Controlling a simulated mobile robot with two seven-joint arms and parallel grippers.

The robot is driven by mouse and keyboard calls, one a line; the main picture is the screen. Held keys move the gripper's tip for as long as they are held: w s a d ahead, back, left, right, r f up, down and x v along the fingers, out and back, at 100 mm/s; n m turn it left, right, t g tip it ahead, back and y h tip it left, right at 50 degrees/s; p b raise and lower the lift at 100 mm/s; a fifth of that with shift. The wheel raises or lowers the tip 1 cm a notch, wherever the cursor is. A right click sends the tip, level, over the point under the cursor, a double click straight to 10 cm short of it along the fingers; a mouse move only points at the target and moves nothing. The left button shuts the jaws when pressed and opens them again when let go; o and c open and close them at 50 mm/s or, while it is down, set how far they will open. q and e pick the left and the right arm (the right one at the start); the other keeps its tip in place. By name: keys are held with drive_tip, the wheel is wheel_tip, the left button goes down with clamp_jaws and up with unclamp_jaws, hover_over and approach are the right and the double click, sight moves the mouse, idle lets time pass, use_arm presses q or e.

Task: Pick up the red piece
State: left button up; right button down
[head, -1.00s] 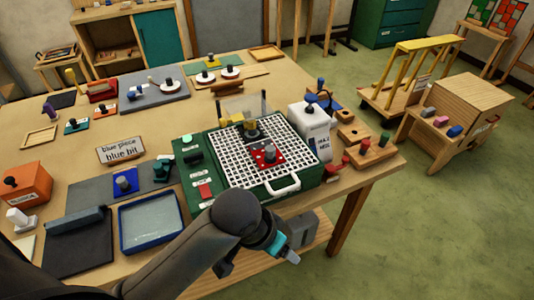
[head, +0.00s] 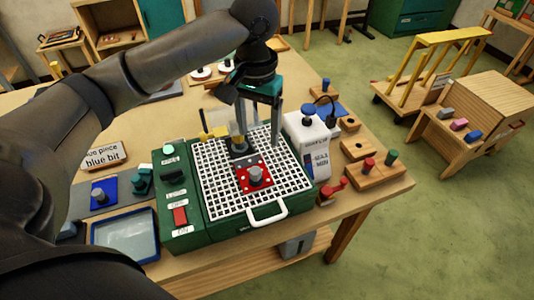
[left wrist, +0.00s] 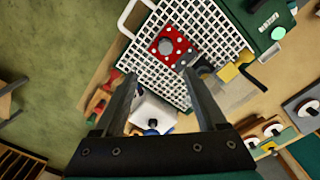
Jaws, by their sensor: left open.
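The red piece (head: 255,180) is a flat red plate with white dots and a grey knob on top. It lies on the white grid of the green machine, towards the grid's front. It also shows in the left wrist view (left wrist: 152,52), beyond my fingertips. My left gripper (head: 259,139) is open and empty, fingers pointing down above the back part of the grid, behind the red piece and apart from it. Both fingers also show in the left wrist view (left wrist: 162,74). My right gripper is not in view.
A dark plate (head: 236,150) adjoins the red piece at the back, near a yellow part (head: 213,133). A white bottle-like box (head: 313,148) stands right of the grid. A white handle (head: 267,215) sticks out in front. Wooden blocks with pegs (head: 368,173) stand farther right.

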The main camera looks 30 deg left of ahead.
use_arm(q)
hover_over(256, 170)
drive_tip(key=f, duration=0.6)
drive_tip(key=shift+s+d, duration=0.25)
drive_tip(key=shift+d, duration=0.05)
wheel_tip(256, 170, down, 3)
drive_tip(key=shift+w+r, duration=0.1)
drive_tip(key=shift+r, duration=0.1)
drive_tip(key=shift+f, duration=0.5)
drive_tip(key=shift+a+f, duration=0.1)
drive_tip(key=shift+f, duration=0.25)
drive_tip(key=f, duration=0.3)
drive_tip(key=shift+a+f+b, duration=0.3)
drive_tip(key=shift+w+f, duration=0.1)
drive_tip(key=shift+f, duration=0.3)
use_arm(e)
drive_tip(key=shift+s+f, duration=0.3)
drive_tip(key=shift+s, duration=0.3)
